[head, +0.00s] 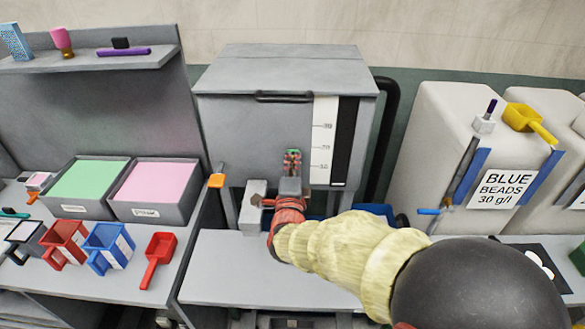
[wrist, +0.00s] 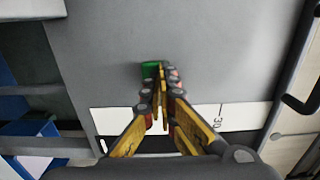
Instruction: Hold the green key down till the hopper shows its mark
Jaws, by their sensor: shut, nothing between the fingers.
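The hopper (head: 255,135) is a grey box on legs, straight ahead in the head view. Its front has a white scale strip (head: 322,115) with numbers, beside a tall black strip (head: 344,140). I cannot make out a fill level or a set mark there. The green key (wrist: 149,70) is on the grey front in the wrist view, partly hidden by my fingers. My gripper (wrist: 161,70) is shut and empty, its tips over or against the key's edge; whether they press it is unclear. In the head view my gripper (head: 292,157) is before the hopper's lower front.
Left stand bins of green (head: 90,181) and pink (head: 153,185) material, red and blue scoops (head: 108,247), and an orange-handled lever (head: 217,178). A blue beads container (head: 440,120) stands right. The worktop (head: 225,270) below the hopper is mostly clear left of my arm.

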